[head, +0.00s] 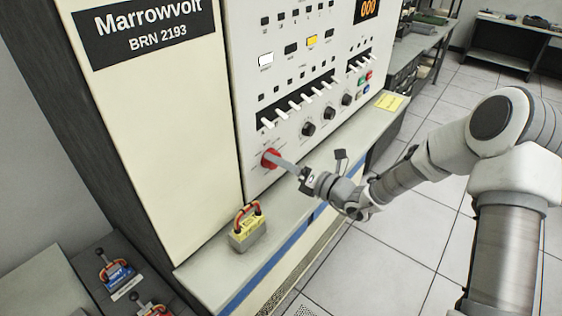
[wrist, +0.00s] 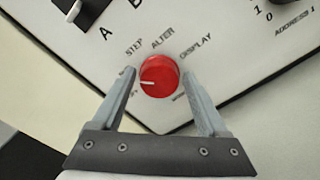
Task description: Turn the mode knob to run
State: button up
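The mode knob (wrist: 158,76) is red and round, set on the white panel with labels STEP, ALTER and DISPLAY above it. Its white pointer line points left, toward a label mostly hidden by the left finger. Another label at lower right is partly hidden by the right finger. I cannot read a RUN label. My gripper (wrist: 159,74) is open, its fingers on either side of the knob with thin gaps showing. In the head view the red knob (head: 270,158) sits low on the panel, with my gripper (head: 276,160) reaching it from the right.
A yellow note (head: 389,102) lies on the ledge's far end.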

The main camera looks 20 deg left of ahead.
jog(key=shift+o, duration=0.9)
jog(key=shift+d, duration=0.15)
jog(key=b+v, duration=0.1)
jog(key=v, duration=1.6)
jog(key=shift+b, duration=0.4)
jog(key=shift+s, duration=0.1)
